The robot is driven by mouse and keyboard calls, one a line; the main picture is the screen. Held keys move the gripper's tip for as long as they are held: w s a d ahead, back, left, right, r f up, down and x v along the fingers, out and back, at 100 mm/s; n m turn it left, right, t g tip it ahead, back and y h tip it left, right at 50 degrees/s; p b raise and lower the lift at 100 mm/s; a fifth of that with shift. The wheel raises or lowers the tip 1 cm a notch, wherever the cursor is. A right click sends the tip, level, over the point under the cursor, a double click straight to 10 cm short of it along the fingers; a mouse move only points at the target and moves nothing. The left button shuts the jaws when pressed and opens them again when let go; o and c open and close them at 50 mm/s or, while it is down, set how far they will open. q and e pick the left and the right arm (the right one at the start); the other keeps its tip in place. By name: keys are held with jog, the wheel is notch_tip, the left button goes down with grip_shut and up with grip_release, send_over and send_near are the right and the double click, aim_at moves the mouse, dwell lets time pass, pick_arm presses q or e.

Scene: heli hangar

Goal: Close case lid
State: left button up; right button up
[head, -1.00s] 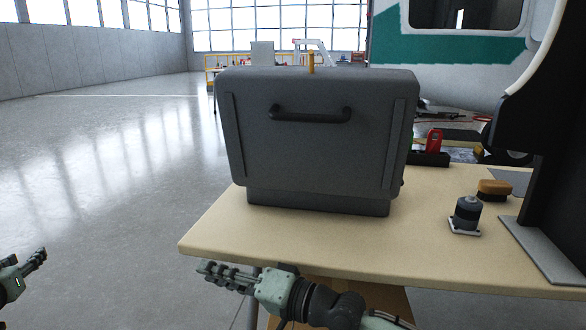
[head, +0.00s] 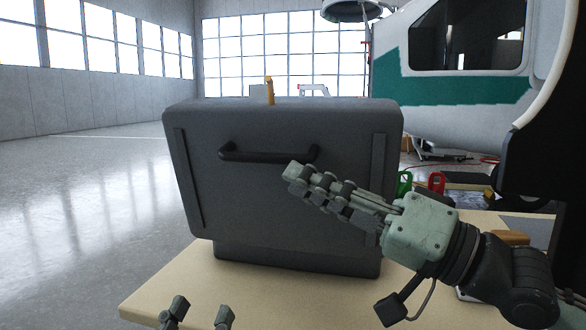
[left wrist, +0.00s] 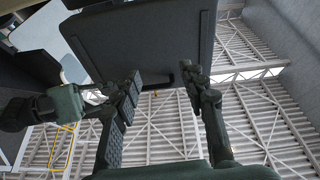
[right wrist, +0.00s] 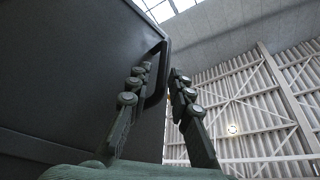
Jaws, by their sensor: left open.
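The dark grey case stands on the table, its raised lid (head: 285,190) facing me and wider than the base (head: 295,260) below. A black handle (head: 265,154) is on the lid's near face. My right gripper (head: 292,176) is just in front of the lid at the handle's right end. In the right wrist view its fingers are apart, close to the handle (right wrist: 157,75); contact cannot be told. My left gripper (head: 201,308) is open and empty, low in front of the case, fingers pointing up. In the left wrist view it is below the lid (left wrist: 145,40). The case's inside is hidden.
The wooden table (head: 170,290) is bare at its front left. A yellow upright piece (head: 269,91) shows above the lid's top edge. Green (head: 404,184) and red (head: 436,182) items stand behind at right, partly hidden by my right arm. A dark upright structure (head: 545,150) rises at far right.

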aim_at(259, 158)
jog(key=x, duration=0.4)
jog(key=p+x, duration=0.1)
jog(key=x, duration=0.2)
jog(key=shift+a+r, duration=0.3)
pick_arm(q)
jog(key=shift+d+f+g, duration=0.2)
jog(key=shift+f+g, duration=0.25)
jog(key=shift+g, duration=0.15)
pick_arm(e)
grip_shut()
